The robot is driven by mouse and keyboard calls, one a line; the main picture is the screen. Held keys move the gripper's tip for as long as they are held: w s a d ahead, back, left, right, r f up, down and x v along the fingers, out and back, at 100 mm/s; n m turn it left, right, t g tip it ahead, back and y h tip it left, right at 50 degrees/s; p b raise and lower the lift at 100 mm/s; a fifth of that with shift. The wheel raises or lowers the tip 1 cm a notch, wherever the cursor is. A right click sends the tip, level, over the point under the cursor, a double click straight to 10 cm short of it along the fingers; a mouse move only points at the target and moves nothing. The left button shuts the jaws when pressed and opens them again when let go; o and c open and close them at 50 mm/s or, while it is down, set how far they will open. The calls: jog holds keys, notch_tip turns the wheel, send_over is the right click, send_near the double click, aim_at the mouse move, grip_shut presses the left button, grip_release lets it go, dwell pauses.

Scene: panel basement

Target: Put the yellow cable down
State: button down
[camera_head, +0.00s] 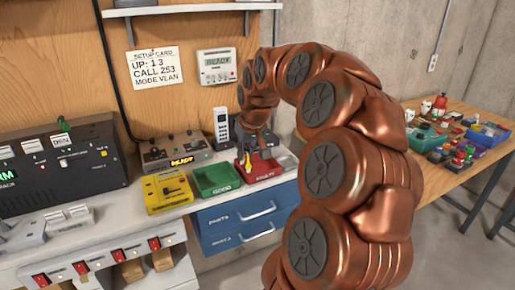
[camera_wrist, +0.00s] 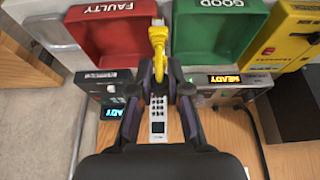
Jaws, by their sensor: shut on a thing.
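My gripper (camera_wrist: 160,72) is shut on the yellow cable (camera_wrist: 157,42), whose connector end sticks up past the fingertips in the wrist view. The rest of the cable is hidden by the fingers. Past the fingertips lie the red tray (camera_wrist: 87,72) marked FAULTY, at left, and the green tray (camera_wrist: 195,72) marked GOOD, at right. In the head view my gripper (camera_head: 251,150) points down at the red tray (camera_head: 270,171), and a bit of yellow shows by it. I cannot tell whether the cable touches the tray. The green tray (camera_head: 214,178) stands to its left.
A yellow device (camera_head: 170,190) stands left of the green tray. A grey box with a lit display (camera_head: 178,152) and a white handset (camera_head: 221,128) stand behind the trays. Blue drawers (camera_head: 240,222) are below the bench. A cluttered wooden table (camera_head: 460,165) is at right.

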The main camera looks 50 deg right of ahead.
jog(key=w+d+p, duration=0.2)
jog(key=d, duration=0.5)
jog(key=shift+w+f, duration=0.2)
jog(key=shift+f, duration=0.1)
jog(key=shift+d, duration=0.15)
jog(key=shift+d+f+p, duration=0.15)
jog(key=shift+f+p, duration=0.65)
jog(key=shift+f, duration=0.9)
jog(key=shift+f+b, duration=0.7)
jog(key=shift+b, duration=0.05)
jog(key=c, duration=1.1)
grip_release()
jog(key=shift+c, duration=0.2)
